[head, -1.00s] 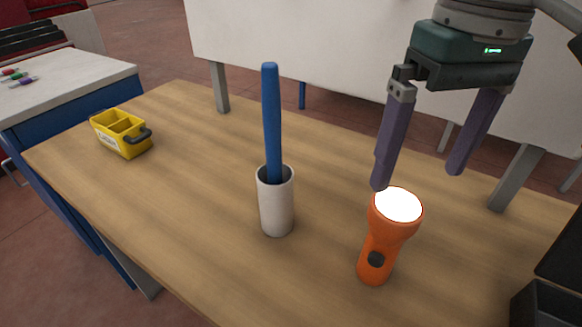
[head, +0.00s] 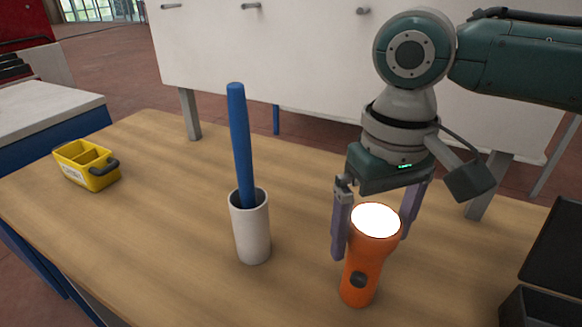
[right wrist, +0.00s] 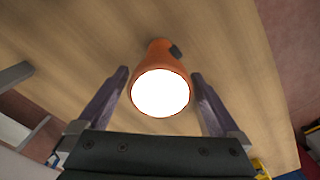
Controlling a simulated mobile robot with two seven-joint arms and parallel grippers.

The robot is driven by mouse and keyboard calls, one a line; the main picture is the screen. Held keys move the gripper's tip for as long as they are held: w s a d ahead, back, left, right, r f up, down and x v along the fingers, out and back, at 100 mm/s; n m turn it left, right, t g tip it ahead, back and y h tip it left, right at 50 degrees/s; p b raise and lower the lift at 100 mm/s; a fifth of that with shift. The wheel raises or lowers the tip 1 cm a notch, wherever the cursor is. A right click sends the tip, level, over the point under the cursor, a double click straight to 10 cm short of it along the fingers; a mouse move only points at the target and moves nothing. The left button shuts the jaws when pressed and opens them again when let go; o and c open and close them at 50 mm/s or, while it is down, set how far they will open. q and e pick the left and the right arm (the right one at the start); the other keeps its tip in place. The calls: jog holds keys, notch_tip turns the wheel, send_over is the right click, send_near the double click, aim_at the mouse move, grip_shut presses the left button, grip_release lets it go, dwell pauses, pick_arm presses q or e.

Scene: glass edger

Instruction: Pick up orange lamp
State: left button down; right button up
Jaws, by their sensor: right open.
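The orange lamp (head: 359,284) is a flashlight standing upright on the wooden table, its lit white lens facing up and a dark button on its side. My right gripper (head: 370,246) is open, with one finger to the left of the lamp head and the other behind its right side. In the right wrist view the lamp (right wrist: 151,47) lies between the two spread fingers of the gripper (right wrist: 160,88), with a gap on each side. The lamp hides part of the right finger in the head view. My left gripper does not show.
A white cup (head: 251,232) holding a blue stick (head: 240,145) stands left of the lamp on the table (head: 170,220). A yellow caddy (head: 88,166) sits at the far left. A dark bin (head: 545,305) is at the right edge. A white cabinet (head: 300,60) stands behind.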

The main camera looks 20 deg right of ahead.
jog(key=shift+c, duration=0.2)
grip_shut()
dwell(0.6)
